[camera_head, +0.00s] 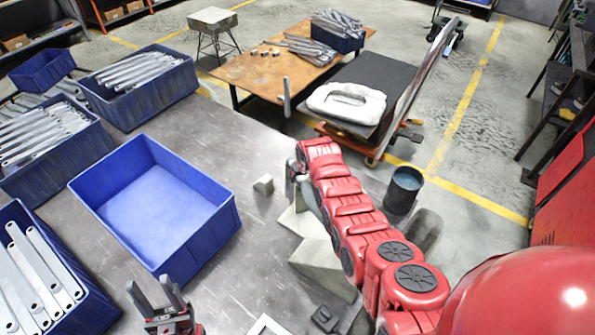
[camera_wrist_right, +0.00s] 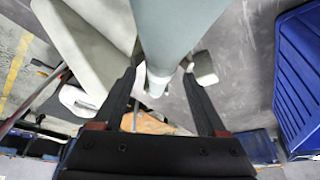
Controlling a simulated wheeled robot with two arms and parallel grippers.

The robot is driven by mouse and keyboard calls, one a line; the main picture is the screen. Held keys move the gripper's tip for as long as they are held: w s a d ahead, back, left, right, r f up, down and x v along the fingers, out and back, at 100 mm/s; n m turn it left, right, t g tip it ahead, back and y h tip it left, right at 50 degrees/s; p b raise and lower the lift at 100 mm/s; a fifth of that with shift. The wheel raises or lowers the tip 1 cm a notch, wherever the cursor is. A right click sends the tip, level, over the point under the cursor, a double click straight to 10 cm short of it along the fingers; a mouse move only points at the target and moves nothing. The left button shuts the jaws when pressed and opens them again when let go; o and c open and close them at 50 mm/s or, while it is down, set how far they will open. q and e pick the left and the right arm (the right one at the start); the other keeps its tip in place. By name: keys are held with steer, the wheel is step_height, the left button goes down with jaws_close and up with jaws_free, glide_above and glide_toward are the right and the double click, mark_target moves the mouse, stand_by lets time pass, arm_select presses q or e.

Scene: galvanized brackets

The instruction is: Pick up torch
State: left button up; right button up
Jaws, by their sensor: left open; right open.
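I cannot identify a torch for certain. A pale grey-green cylinder (camera_wrist_right: 180,30) runs between the fingers of my right gripper (camera_wrist_right: 161,72) in the right wrist view, and it may be the torch. The fingers stand apart on either side of it, and I cannot tell whether they touch it. In the head view, a bluish-grey piece (camera_head: 309,196) beside my red right arm may be the same cylinder, mostly hidden by the arm. My right gripper is largely hidden there too. My left gripper (camera_head: 160,296) is open and empty over the grey table's front.
An empty blue bin (camera_head: 226,222) stands on the grey table (camera_head: 262,150), with bracket-filled blue bins on the left. A small grey block (camera_head: 263,184) and pale angled blocks (camera_head: 325,266) lie near my right arm. A brown table (camera_head: 255,70) and cart stand beyond.

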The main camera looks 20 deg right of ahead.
steer(key=shift+w+f, duration=0.1)
steer(key=shift+f, duration=0.35)
steer(key=shift+w+f+b, duration=0.15)
steer(key=shift+f+b, duration=0.55)
steer(key=shift+b, duration=0.25)
steer(key=shift+w+f+b, duration=0.15)
steer(key=shift+w+b, duration=0.05)
steer(key=shift+b, duration=0.1)
steer(key=shift+w+f, duration=0.1)
steer(key=shift+f, duration=0.15)
steer(key=shift+r, duration=0.15)
jaws_close()
